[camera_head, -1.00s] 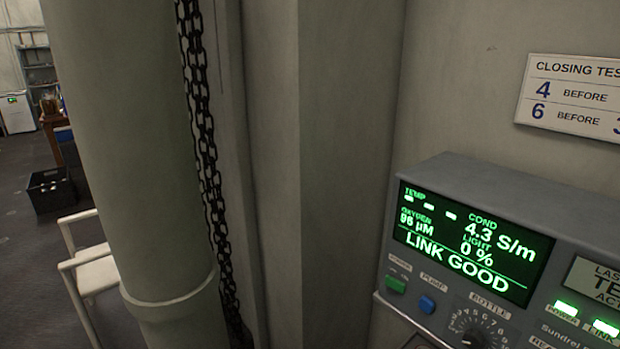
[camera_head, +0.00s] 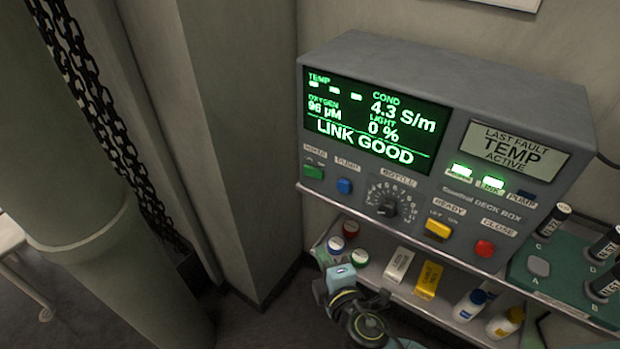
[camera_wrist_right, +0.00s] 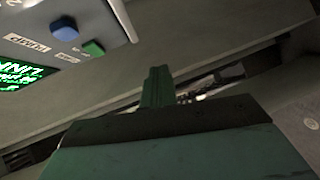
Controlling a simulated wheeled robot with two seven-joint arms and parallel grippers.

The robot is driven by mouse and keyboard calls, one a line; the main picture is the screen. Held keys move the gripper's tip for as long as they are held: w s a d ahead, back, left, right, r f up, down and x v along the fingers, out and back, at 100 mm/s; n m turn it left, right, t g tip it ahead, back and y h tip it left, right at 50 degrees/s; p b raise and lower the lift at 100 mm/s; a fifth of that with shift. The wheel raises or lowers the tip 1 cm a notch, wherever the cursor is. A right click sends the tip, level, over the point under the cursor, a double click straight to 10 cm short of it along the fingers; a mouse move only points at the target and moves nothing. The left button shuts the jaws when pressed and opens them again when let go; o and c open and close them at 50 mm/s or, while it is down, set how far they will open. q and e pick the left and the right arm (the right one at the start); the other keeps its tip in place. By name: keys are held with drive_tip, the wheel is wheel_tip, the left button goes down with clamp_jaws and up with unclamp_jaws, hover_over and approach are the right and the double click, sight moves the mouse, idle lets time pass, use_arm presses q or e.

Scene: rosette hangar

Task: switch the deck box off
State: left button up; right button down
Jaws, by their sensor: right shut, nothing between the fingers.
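The grey deck box (camera_head: 540,85) stands on a shelf. Its lit screen (camera_head: 370,125) reads LINK GOOD, and its POWER and LINK lamps glow green. The green power switch (camera_head: 313,173) is at the panel's lower left, beside the blue pump button (camera_head: 344,186). In the right wrist view the green switch (camera_wrist_right: 93,48) and blue button (camera_wrist_right: 64,32) show at upper left. My right gripper (camera_head: 341,278) is below the panel's left end, apart from the switch. Its fingers (camera_wrist_right: 158,85) are together and empty. My left gripper is out of view.
Small jars (camera_head: 350,229), two labelled cartons (camera_head: 428,280) and bottles (camera_head: 469,305) stand on the shelf under the box. A green rack with black-capped tubes (camera_head: 560,255) is at right. A thick pipe (camera_head: 75,245) and hanging chain (camera_head: 120,150) are at left.

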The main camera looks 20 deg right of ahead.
wheel_tip(320, 180, up, 10)
drive_tip(key=a+n+t, duration=0.1)
drive_tip(key=t, duration=0.2)
drive_tip(key=p, duration=0.2)
approach(307, 170)
drive_tip(key=w+a, duration=0.3)
drive_tip(key=w+d, duration=0.2)
drive_tip(key=w, duration=0.1)
drive_tip(key=shift+w+d, duration=0.2)
drive_tip(key=shift+w+f+m+h+b, duration=0.15)
drive_tip(key=shift+w+m+h+b, duration=0.25)
drive_tip(key=shift+h, duration=0.2)
drive_tip(key=shift+w+m+g+h+b, duration=0.1)
drive_tip(key=shift+m+g+h+b, duration=0.2)
drive_tip(key=shift+m+h+b, duration=0.65)
drive_tip(key=shift+n, duration=0.25)
drive_tip(key=shift+w+r, duration=0.1)
drive_tip(key=shift+r, duration=0.15)
